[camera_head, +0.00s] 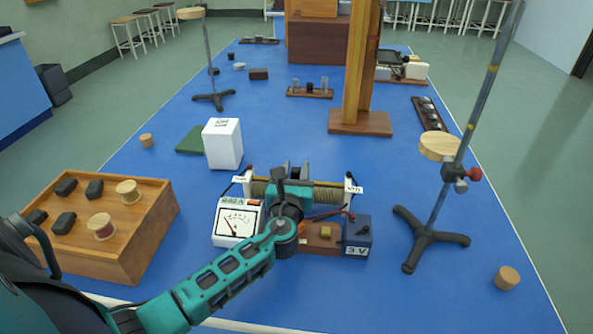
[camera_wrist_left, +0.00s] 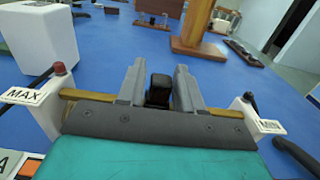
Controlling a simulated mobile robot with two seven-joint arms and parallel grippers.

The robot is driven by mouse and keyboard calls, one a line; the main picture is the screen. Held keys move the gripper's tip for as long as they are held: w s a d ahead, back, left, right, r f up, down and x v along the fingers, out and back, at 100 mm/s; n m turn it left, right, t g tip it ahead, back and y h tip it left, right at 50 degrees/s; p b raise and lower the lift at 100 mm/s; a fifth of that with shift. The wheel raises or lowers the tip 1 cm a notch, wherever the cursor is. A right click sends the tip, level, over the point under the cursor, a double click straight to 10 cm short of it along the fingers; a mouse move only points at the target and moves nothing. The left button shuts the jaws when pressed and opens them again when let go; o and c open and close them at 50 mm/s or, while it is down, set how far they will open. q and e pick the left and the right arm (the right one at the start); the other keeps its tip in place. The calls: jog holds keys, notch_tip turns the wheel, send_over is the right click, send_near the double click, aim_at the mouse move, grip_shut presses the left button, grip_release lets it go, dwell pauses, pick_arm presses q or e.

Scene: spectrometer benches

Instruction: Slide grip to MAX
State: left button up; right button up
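The slide rheostat (camera_head: 325,196) lies across the front of the blue bench, with a wire-wound tube between white end posts. In the left wrist view the MAX label (camera_wrist_left: 22,95) is on the left post and the MIN label (camera_wrist_left: 270,126) on the right post. The black slider grip (camera_wrist_left: 158,90) stands near mid-tube. My left gripper (camera_head: 296,172) is above the rheostat, its grey fingers (camera_wrist_left: 160,85) on either side of the grip. Whether both fingers press on it is not clear. The gripper hides much of the tube. My right gripper is not in view.
An ammeter (camera_head: 238,220) stands front left of the rheostat, and a 3 V battery box (camera_head: 357,236) front right. A white block (camera_head: 222,144) is behind left. A wooden box (camera_head: 140,235) stands left, a clamp stand (camera_head: 430,232) right. Bench between block and wooden post is clear.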

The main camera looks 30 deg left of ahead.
pick_arm(q)
jog(key=shift+o, duration=1)
jog(key=v, duration=1.3)
